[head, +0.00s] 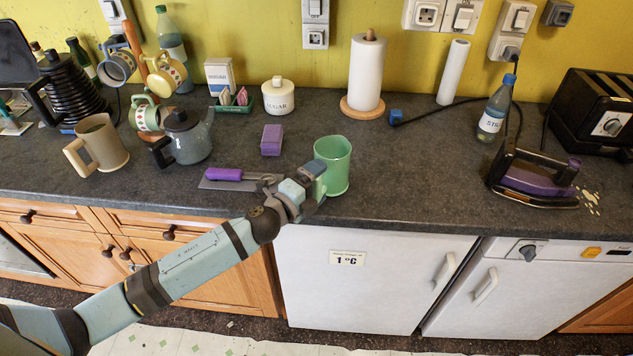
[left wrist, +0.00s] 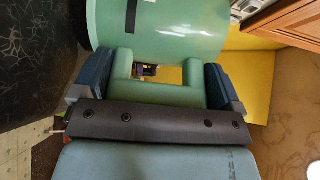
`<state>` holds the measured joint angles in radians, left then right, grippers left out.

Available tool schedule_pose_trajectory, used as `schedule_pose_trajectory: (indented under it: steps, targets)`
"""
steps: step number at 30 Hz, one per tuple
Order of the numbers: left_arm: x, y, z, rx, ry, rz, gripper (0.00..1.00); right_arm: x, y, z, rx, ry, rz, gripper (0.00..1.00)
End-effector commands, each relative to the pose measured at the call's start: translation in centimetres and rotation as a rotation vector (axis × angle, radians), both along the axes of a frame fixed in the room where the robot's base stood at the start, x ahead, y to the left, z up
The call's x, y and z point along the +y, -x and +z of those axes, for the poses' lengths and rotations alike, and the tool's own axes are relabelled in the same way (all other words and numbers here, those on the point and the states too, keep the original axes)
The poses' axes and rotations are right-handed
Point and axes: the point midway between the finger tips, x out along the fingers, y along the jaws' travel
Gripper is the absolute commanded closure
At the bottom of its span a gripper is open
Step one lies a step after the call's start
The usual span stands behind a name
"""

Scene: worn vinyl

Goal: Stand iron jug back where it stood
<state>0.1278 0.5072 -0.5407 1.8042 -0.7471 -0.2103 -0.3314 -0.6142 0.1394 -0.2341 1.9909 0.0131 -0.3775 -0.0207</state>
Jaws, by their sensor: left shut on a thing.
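The green jug (head: 338,165) is upright at the counter's front edge, right of the purple-handled trowel. I cannot tell whether its base touches the counter. My left gripper (head: 314,172) is shut on the jug's handle, at the jug's left side. In the left wrist view the jug's body (left wrist: 160,38) fills the top, and its handle lies between the two dark blue fingers of my left gripper (left wrist: 150,82). The jug's inside is mostly hidden. My right gripper is not in view.
A purple-and-black iron (head: 533,178) lies right, with pale spots beside it. The trowel (head: 228,176) and purple block (head: 271,140) are left of the jug; a paper roll (head: 367,75) stands behind. Counter between jug and iron (head: 420,165) is clear.

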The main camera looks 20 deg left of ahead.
Motion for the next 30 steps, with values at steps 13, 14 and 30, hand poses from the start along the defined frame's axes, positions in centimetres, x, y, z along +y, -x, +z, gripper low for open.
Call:
schedule_pose_trajectory:
  steps: [13, 14, 30]
  targets:
    - [0.0, 0.0, -0.4, -0.001, 0.000, 0.000, 0.65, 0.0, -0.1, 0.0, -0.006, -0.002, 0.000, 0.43]
    - [0.0, 0.0, -0.4, -0.001, 0.000, 0.000, 0.65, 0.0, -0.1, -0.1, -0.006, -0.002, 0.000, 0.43]
    - [0.0, 0.0, -1.1, -0.001, 0.000, 0.000, 0.65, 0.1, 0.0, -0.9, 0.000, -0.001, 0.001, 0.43]
